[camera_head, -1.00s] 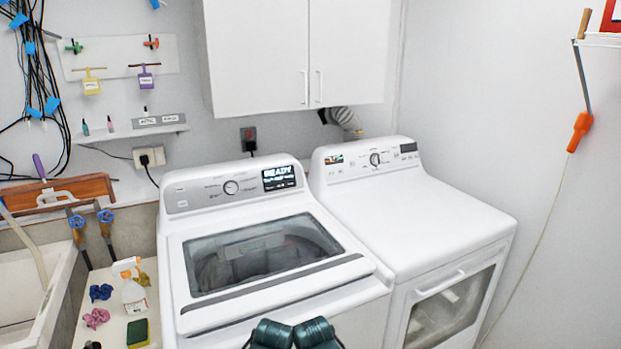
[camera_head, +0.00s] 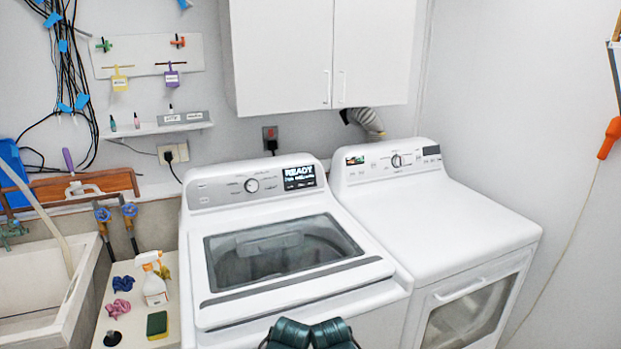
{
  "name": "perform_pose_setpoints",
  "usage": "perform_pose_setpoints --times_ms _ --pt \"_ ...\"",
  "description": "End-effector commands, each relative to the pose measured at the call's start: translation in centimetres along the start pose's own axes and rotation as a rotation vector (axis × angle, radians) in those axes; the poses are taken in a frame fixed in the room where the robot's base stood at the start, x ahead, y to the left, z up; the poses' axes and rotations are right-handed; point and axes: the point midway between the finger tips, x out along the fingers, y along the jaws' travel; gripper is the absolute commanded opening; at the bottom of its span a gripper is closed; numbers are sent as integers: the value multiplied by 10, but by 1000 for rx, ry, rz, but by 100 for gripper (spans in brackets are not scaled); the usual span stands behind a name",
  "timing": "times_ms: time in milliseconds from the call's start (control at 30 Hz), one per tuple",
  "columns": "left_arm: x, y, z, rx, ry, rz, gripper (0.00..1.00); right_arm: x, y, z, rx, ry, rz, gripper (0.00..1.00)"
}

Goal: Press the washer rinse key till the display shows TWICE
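The white top-loading washer (camera_head: 222,226) stands in the middle with its glass lid (camera_head: 281,251) shut. Its grey control panel (camera_head: 215,191) has a round knob (camera_head: 251,185) and a lit display (camera_head: 299,177) that reads READY, with smaller text below that I cannot read surely. The rinse key is too small to tell apart on the panel. Two dark green rounded parts, side by side at the bottom edge in front of the washer, seem to be mine. No gripper fingers show, so I cannot see either gripper's opening.
A white dryer (camera_head: 440,222) stands to the right of the washer. A sink (camera_head: 85,290) is on the left, beside a ledge with a spray bottle (camera_head: 154,288) and a sponge (camera_head: 157,324). Wall cabinets (camera_head: 285,55) hang above. The washer's top is clear.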

Motion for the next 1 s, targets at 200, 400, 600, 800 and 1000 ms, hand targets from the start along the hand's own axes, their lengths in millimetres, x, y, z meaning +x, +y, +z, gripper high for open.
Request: perform_pose_setpoints --times_ms 200,400,600,800,1000 --pt "0 0 0 0 0 0 50 0 0 0 0 0 0 49" --pt "0 0 0 0 0 0 50 0 0 0 0 0 0 13" --pt "0 0 0 0 0 0 50 0 0 0 0 0 0 0" --pt "0 0 0 0 0 0 50 0 0 0 0 0 0 0" --pt "0 0 0 0 0 0 50 0 0 0 0 0 0 0"
